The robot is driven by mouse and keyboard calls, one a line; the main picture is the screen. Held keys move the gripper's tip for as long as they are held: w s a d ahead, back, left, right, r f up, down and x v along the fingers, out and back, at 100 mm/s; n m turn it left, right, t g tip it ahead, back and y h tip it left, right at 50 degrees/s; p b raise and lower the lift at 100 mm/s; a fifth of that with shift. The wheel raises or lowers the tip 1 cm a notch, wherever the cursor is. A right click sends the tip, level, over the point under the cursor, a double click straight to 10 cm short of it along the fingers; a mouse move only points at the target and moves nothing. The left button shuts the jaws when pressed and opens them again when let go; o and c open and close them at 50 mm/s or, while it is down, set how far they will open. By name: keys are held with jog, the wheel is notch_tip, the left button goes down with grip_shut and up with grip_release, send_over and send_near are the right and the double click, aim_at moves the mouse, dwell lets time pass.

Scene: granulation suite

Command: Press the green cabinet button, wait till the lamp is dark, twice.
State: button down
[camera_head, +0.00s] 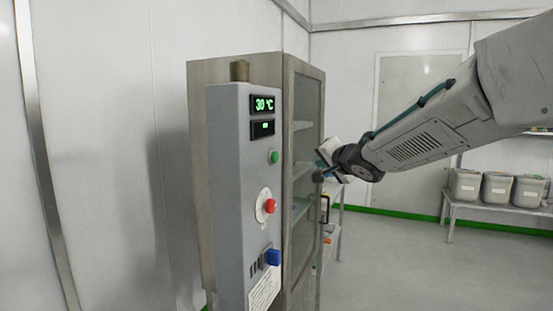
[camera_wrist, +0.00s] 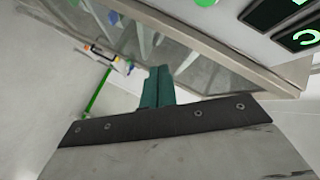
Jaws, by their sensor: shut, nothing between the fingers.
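The grey control panel (camera_head: 228,190) stands on the front of a steel cabinet with a glass door (camera_head: 305,150). The green button (camera_head: 274,157) sits on the panel below two small displays; it also shows at the top edge of the wrist view (camera_wrist: 205,3). A lamp (camera_head: 240,70), a dull brown cylinder, stands on top of the panel and looks unlit. My gripper (camera_head: 320,174) is to the right of the green button, apart from it, in front of the glass door. In the wrist view its teal fingers (camera_wrist: 158,74) are together and empty.
A temperature display (camera_head: 263,105) reads 30 °C. A red button (camera_head: 269,206) and a blue switch (camera_head: 273,257) sit lower on the panel. A bench (camera_head: 480,205) with several grey tubs stands at the right. The floor between is clear.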

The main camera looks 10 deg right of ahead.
aim_at(274, 157)
jog(key=shift+w+a+r+y, duration=0.1)
jog(key=shift+w+a+y, duration=0.35)
jog(key=shift+w+y, duration=0.1)
jog(key=w+a, duration=0.5)
jog(key=a, duration=0.2)
jog(key=shift+w+a, duration=0.1)
dwell(2.1)
jog(key=shift+w+a, duration=0.2)
jog(key=shift+a, duration=0.1)
jog(key=shift+w+a, duration=0.3)
jog(key=shift+a, duration=0.1)
dwell(0.8)
jog(key=shift+s+d, duration=0.55)
jog(key=shift+d, duration=0.15)
